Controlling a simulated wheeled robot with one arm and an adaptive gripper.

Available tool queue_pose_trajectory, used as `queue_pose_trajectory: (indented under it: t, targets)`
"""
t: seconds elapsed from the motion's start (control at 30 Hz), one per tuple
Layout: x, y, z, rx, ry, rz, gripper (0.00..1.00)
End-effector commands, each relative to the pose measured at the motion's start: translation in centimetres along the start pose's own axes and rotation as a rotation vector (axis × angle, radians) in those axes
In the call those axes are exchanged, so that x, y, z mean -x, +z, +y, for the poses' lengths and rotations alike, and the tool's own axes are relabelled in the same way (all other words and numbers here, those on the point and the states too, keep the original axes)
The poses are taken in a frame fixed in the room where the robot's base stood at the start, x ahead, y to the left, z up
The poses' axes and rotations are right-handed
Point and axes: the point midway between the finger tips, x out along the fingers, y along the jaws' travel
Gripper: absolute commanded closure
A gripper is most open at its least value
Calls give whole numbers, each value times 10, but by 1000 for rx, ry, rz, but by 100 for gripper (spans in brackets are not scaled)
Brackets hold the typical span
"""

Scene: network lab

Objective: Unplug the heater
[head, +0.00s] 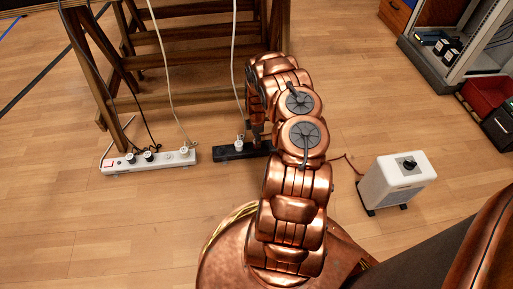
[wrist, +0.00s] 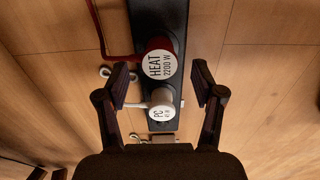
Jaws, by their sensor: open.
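The heater (head: 393,182), a small white box with a black knob, stands on the floor at the right in the head view. A dark red cord (head: 348,160) runs from it behind my arm. In the wrist view, a red cord (wrist: 100,35) leads to a dark red plug with a round white label "HEAT 2200 W" (wrist: 159,63), seated in a black power strip (wrist: 173,18). My gripper (wrist: 160,72) is open and empty, its fingertips left and right of the plug, apart from it in the picture. How far above the plug they are, I cannot tell.
A white plug labelled "PC" (wrist: 161,104) sits close beside the heater plug, also between the fingers. A white power strip (head: 150,160) with several plugs lies left of the black strip (head: 228,153). A wooden table frame (head: 180,55) stands behind; white cords hang down.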

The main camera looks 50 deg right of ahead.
Motion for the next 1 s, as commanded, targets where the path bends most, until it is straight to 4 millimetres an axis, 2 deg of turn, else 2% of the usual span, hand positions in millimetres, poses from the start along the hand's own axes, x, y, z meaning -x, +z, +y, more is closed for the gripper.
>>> queue_pose_trajectory:
  t: [0.1, 0.33, 1.0]
  targets:
    - [-16, 0, 0, -2, 0, 1, 32]
    - [-36, 0, -1, 0, -2, 0, 32]
    - [-39, 0, 0, -1, 0, 0, 32]
